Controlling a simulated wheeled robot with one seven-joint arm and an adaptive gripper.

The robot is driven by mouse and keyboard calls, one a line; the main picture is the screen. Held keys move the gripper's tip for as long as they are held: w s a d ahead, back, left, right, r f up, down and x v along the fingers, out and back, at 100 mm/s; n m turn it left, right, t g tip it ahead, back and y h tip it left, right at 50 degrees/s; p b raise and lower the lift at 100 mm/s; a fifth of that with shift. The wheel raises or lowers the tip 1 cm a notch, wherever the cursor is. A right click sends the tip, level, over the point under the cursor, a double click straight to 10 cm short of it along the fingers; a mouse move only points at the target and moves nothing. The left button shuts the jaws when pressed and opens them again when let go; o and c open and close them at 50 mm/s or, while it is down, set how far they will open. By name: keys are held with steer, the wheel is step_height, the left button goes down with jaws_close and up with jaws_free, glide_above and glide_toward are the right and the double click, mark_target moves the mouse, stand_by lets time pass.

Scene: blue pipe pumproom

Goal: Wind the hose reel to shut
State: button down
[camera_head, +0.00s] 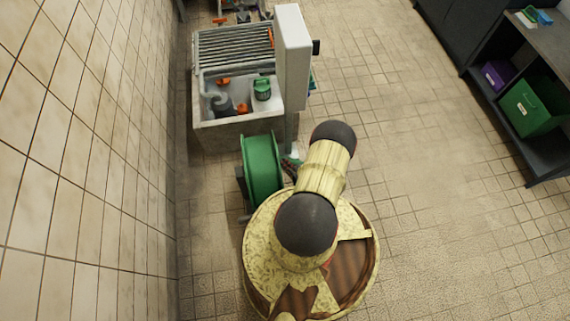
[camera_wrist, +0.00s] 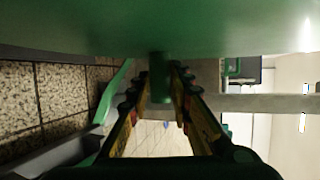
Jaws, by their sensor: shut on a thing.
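The green hose reel (camera_head: 262,166) stands upright on the floor beside the tiled wall, left of my arm in the head view. In the wrist view its large green face (camera_wrist: 90,25) fills the top of the picture. A short green crank handle (camera_wrist: 158,66) sticks out from it. My gripper (camera_wrist: 160,88) has a finger on either side of this handle and is shut on it. In the head view my arm hides most of the gripper and the handle.
A concrete sink basin (camera_head: 240,122) with pipes and green and orange parts stands behind the reel. A pale upright cabinet (camera_head: 292,60) is at its right. A dark shelf (camera_head: 515,120) with a green bin (camera_head: 533,108) stands far right. The floor between is clear.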

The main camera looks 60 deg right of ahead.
steer(key=shift+w+d+r+t, duration=0.15)
steer(key=shift+w+d+t, duration=0.05)
steer(key=shift+d+t, duration=0.1)
stand_by(0.4)
steer(key=c, duration=1.6)
jaws_free()
steer(key=shift+r, duration=0.1)
steer(key=shift+r, duration=4.95)
steer(key=shift+c, duration=0.7)
